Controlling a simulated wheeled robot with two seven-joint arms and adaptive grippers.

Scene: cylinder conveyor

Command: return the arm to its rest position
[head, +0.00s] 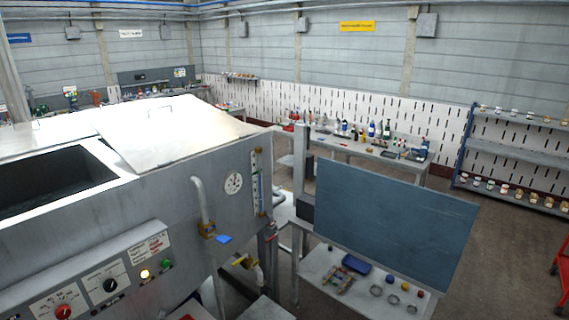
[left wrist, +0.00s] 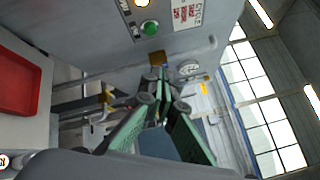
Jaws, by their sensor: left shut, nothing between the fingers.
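My left gripper (left wrist: 157,98) shows in the left wrist view, with its green-padded fingers drawn together toward their tips. It is shut and holds nothing. It hangs in front of the grey machine (left wrist: 185,45), below the green button (left wrist: 149,28); I cannot tell the exact gap. In the head view the grey machine (head: 225,155) fills the left side, and I make out no clear gripper there. My right gripper is in neither view.
A dark blue panel (head: 395,220) stands over a small table (head: 318,268) with a blue tray (head: 356,264) and small parts. A red tray (left wrist: 22,82) lies left in the wrist view. A workbench (head: 365,150) and shelves (head: 510,155) stand behind.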

